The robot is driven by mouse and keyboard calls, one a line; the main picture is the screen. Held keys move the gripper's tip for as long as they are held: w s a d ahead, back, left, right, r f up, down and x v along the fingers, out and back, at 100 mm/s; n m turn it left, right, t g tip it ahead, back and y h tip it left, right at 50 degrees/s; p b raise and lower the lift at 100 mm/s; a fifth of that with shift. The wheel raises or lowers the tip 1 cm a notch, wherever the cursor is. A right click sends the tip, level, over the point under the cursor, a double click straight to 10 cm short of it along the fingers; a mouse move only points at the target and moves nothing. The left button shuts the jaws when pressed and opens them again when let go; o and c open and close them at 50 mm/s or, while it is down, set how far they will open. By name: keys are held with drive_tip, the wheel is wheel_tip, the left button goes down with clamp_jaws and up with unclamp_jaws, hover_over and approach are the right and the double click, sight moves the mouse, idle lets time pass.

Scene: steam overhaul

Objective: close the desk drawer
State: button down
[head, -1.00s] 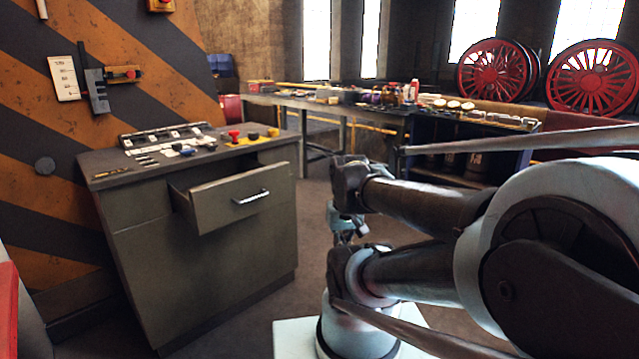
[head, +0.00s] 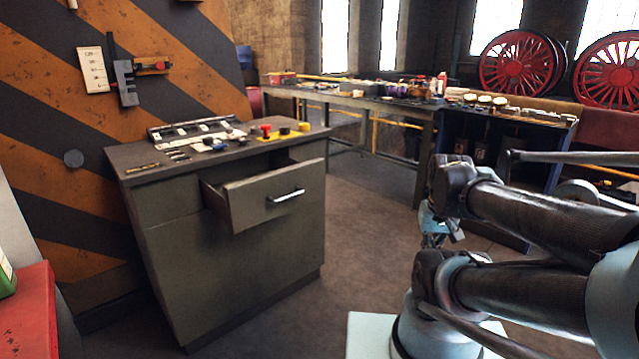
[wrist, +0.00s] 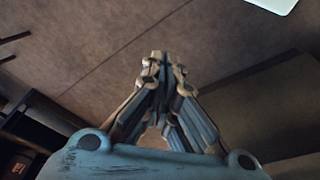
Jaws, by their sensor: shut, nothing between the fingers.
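The desk drawer (head: 262,198) sticks out from the upper right of the grey-green desk (head: 235,275) in the head view. It is open part way, with a light bar handle (head: 286,195) on its front. My gripper (wrist: 161,58) is shut and empty in the wrist view, above bare brown floor. In the head view my arm is at the right, and the gripper is largely hidden beside its dark joints. It is apart from the drawer, to its right. The drawer's inside is mostly hidden.
The desk top holds a panel (head: 195,130), a red knob (head: 266,129) and small tools. A long workbench (head: 345,101) stands behind. A red object (head: 30,310) is at the lower left. Floor (head: 365,205) between the desk and my arm is clear.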

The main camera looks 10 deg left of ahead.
sight(310, 190)
drive_tip(key=w+a+r+n+y, duration=0.2)
drive_tip(key=w+a+r+n, duration=0.2)
drive_tip(key=w+a+n, duration=0.3)
drive_tip(key=w+a+r+n+g+y, duration=0.1)
drive_tip(key=w+a+r+n+y, duration=0.1)
drive_tip(key=w+a+r+n, duration=0.45)
drive_tip(key=w+a+r+n+y, duration=0.2)
drive_tip(key=w+a+n, duration=0.2)
drive_tip(key=w+n, duration=0.4)
drive_tip(key=w+a+n+g+y, duration=0.1)
drive_tip(key=w+a+n, duration=0.4)
drive_tip(key=w+a, duration=0.25)
drive_tip(key=shift+w+a+f, duration=0.5)
drive_tip(key=shift+a+f, duration=0.9)
drive_tip(key=shift+w+a+f, duration=0.55)
drive_tip(key=shift+a+f, duration=0.8)
drive_tip(key=shift+f, duration=0.05)
drive_tip(key=shift+w+a+f, duration=0.5)
drive_tip(key=shift+a+f, duration=0.9)
